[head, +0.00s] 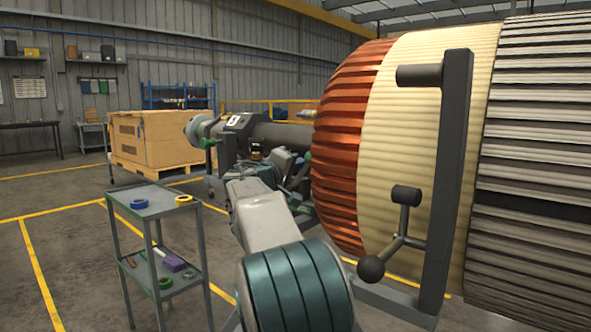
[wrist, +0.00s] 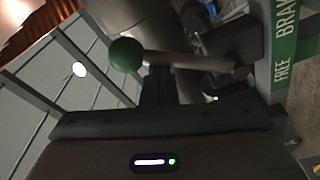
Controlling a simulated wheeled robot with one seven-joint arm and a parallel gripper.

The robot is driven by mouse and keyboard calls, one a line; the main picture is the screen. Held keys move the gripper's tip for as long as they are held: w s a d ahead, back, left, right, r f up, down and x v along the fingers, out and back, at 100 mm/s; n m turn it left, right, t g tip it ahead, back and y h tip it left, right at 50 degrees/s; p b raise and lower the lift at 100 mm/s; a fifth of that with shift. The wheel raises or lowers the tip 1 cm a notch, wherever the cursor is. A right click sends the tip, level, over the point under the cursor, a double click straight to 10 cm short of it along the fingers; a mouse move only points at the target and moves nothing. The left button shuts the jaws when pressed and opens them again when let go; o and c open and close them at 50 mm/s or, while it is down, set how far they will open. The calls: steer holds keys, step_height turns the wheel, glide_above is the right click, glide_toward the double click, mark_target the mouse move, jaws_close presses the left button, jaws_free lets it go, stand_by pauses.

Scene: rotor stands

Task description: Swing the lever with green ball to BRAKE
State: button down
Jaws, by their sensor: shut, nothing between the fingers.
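The lever's green ball (wrist: 125,55) is in the upper left of the wrist view, with its grey rod (wrist: 185,62) running right to a dark pivot. A green label plate (wrist: 284,62) at the right edge reads FREE and, partly cut off, BRAKE. My gripper (wrist: 158,82) is shut and empty; its dark fingers are just below the rod, close to the ball. I cannot tell whether they touch the rod. In the head view my arm reaches toward the far stand (head: 238,128), and the fingers and green ball cannot be made out clearly there.
A large rotor (head: 420,130) fills the right of the head view, with a dark upright bar (head: 446,180) and a black-ball handle (head: 372,268) before it. A grey cart (head: 155,203) with tape rolls stands left. A wooden crate (head: 155,138) is behind.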

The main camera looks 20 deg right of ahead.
stand_by(0.5)
steer(key=s+a+r+p, duration=0.1)
steer(key=s+a+p, duration=0.1)
steer(key=a, duration=0.7)
steer(key=shift+s+r+p, duration=0.2)
steer(key=shift+s+p, duration=0.15)
steer(key=shift+p, duration=0.35)
steer(key=shift+r, duration=0.15)
